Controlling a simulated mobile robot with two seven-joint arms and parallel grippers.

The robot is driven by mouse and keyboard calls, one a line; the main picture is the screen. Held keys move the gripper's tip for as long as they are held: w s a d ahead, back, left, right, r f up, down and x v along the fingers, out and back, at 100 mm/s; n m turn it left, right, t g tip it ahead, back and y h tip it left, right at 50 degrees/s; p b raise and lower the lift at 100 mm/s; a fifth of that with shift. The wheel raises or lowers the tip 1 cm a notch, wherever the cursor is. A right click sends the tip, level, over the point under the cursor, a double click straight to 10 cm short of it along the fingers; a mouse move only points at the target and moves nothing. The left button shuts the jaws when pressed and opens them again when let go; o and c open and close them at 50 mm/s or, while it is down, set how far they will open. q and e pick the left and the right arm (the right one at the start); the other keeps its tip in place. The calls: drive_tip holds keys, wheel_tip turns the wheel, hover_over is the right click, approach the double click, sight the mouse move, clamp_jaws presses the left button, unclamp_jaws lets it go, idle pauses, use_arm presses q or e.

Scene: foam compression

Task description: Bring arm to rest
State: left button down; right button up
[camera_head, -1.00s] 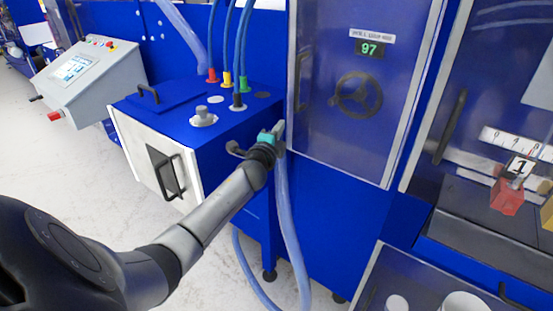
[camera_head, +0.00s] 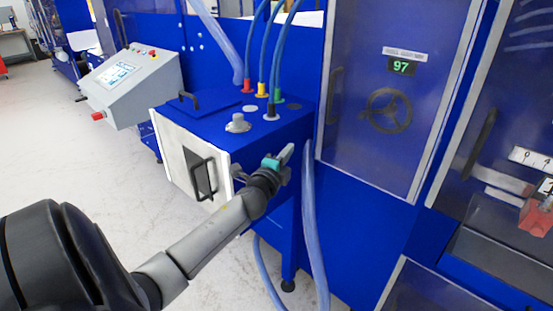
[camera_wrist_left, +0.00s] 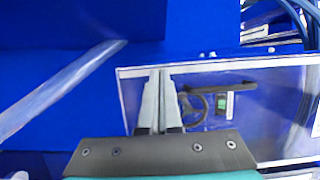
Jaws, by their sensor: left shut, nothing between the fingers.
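My left gripper (camera_head: 286,156) is in the head view, at the end of my grey arm that comes in from the lower left. It is held in front of the right side of the blue box unit, near the thick clear hose. In the left wrist view its two fingers (camera_wrist_left: 158,100) lie together, shut and empty. They point toward a blue cabinet door with a handwheel. I cannot tell whether the arm touches the box. My right gripper is not in view.
The blue box unit (camera_head: 205,140) has a white front door with a black handle. A hose (camera_head: 314,230) hangs right of the gripper. The cabinet door (camera_head: 385,150) shows 97. A grey control panel (camera_head: 128,88) stands at left. Pale floor (camera_head: 70,165) is open at left.

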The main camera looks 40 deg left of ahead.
use_arm(q)
drive_tip(key=s+d+f+n+g+h+b, duration=0.1)
drive_tip(key=s+d+f+n+g+b, duration=0.15)
drive_tip(key=s+f, duration=0.7)
drive_tip(key=s+d+f+n+g+h+b, duration=0.1)
drive_tip(key=s+d+f+n+g, duration=0.15)
drive_tip(key=f, duration=1.45)
drive_tip(key=s+d+f+n+g+h+b, duration=0.1)
drive_tip(key=s+d+f+g+b, duration=0.15)
drive_tip(key=s+f, duration=0.7)
drive_tip(key=s+d+f+n+g+h+b, duration=0.1)
drive_tip(key=s+d+f+g, duration=0.3)
drive_tip(key=s+d+f, duration=0.5)
drive_tip(key=s+d+f+n+g+h+b, duration=0.2)
drive_tip(key=s+d+f+n+g, duration=0.2)
drive_tip(key=s+d+f, duration=0.5)
drive_tip(key=s+f, duration=0.6)
drive_tip(key=s, duration=0.2)
drive_tip(key=shift+s+d+f+b, duration=0.15)
drive_tip(key=shift+d+f+b, duration=0.2)
drive_tip(key=shift+d, duration=0.05)
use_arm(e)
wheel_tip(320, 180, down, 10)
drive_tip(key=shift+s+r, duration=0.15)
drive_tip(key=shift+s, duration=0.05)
